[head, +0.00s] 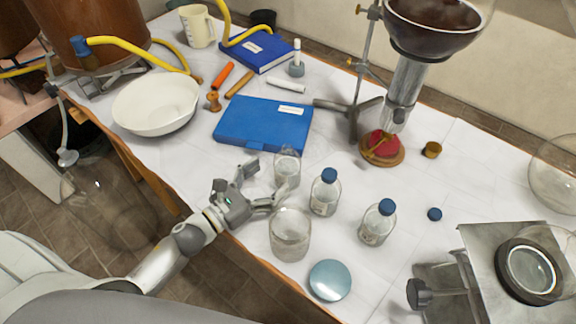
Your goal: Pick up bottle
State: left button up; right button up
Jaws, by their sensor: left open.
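A small clear glass vessel (288,166) stands just beyond my left gripper (267,181). A wider clear glass jar (290,236) stands nearer the front edge. My left gripper is open and empty at the table's front edge, with its fingers pointing right toward the small glass vessel. One finger overlaps its lower part in the picture; I cannot tell whether they touch. My right gripper is not in view.
A blue case (262,124), a white bowl (156,104) and a blue book (260,52) lie farther back. A metal stand (358,110) and burner (382,150) stand behind the bottles. A blue disc (330,280) lies near the front edge. A metal device (480,255) is at right.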

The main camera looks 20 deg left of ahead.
aim_at(277, 175)
pick_arm(q)
jog(key=shift+w+d, duration=0.2)
jog(key=shift+w, duration=0.15)
jog(key=shift+w+d, duration=0.25)
jog(key=shift+w, duration=0.1)
jog(key=p+x, duration=0.1)
jog(key=x, duration=0.2)
jog(key=shift+w+d+f, duration=0.1)
jog(key=shift+d, duration=0.1)
jog(key=shift+w+d+f, duration=0.1)
jog(key=shift+w+d, duration=0.2)
jog(key=shift+w, duration=0.15)
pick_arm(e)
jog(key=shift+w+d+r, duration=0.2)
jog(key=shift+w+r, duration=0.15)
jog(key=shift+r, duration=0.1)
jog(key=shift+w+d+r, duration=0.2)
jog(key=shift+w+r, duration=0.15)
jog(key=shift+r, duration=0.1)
